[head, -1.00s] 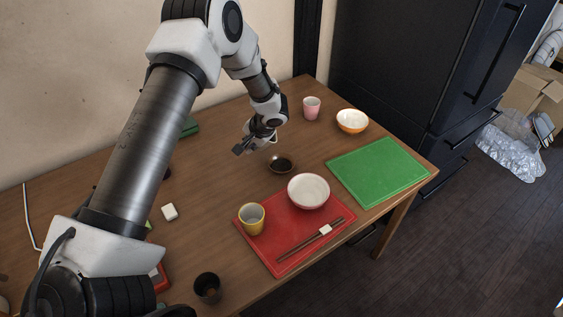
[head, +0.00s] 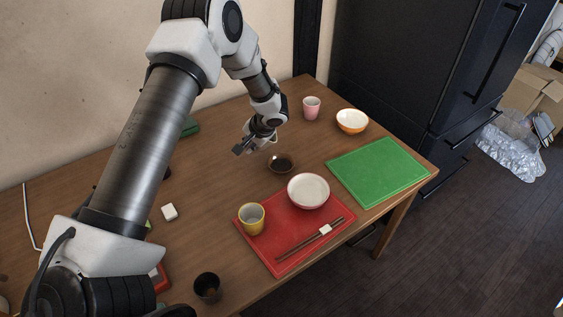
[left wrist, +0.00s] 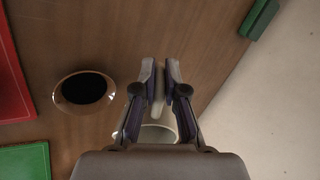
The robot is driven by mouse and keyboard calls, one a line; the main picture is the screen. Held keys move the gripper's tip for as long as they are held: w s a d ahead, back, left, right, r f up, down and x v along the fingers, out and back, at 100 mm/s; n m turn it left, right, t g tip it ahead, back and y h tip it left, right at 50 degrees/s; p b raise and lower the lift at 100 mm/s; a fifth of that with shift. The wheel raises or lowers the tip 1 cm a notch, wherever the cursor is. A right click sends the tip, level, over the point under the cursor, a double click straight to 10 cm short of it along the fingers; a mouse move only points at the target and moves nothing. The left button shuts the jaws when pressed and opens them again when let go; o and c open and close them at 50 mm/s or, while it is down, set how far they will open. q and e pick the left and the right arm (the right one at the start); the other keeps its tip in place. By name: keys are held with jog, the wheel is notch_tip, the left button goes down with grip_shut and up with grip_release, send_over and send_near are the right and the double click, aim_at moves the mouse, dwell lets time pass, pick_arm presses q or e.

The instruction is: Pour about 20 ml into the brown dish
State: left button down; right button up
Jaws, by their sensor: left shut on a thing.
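The brown dish (head: 281,164) sits on the wooden table behind the white bowl; it also shows in the left wrist view (left wrist: 84,89). Its inside is dark, and I cannot tell how much liquid it holds. My left gripper (head: 243,147) is just left of and above the dish. In the left wrist view my left gripper (left wrist: 161,75) is shut on a pale cup-like vessel (left wrist: 158,133), which is partly hidden by the fingers and gripper body. In the head view the vessel is mostly hidden. My right gripper is not in view.
A red mat (head: 278,262) carries a yellow cup (head: 251,218), a white bowl (head: 309,191) and chopsticks (head: 305,242). A green board (head: 380,171), orange bowl (head: 352,121) and pink cup (head: 312,108) stand to the right. A dark cup (head: 207,287) is at the front edge.

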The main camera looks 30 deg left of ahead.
pick_arm(q)
jog(key=shift+a+p, duration=0.1)
jog(key=shift+p, duration=0.3)
jog(key=a+f+h+p, duration=0.1)
jog(key=h+p, duration=0.1)
jog(key=shift+w+a+f+p, duration=0.1)
jog(key=shift+f+p, duration=0.1)
jog(key=shift+p, duration=0.2)
jog(key=shift+w+a+f+h+p, duration=0.1)
jog(key=shift+a+f+h+p, duration=0.1)
jog(key=shift+f+h+p, duration=0.15)
jog(key=b, duration=0.1)
jog(key=f+h+b, duration=0.1)
jog(key=b, duration=0.1)
jog(key=f+h+b, duration=0.1)
jog(key=shift+w+a+g+h, duration=0.25)
jog(key=shift+w+a+g, duration=0.1)
jog(key=shift+w+g, duration=0.05)
jog(key=shift+a+r+b, duration=0.1)
jog(key=shift+r+b, duration=0.1)
jog(key=shift+b, duration=0.3)
jog(key=shift+r+h, duration=0.1)
jog(key=shift+h, duration=0.2)
jog(key=shift+r, duration=0.1)
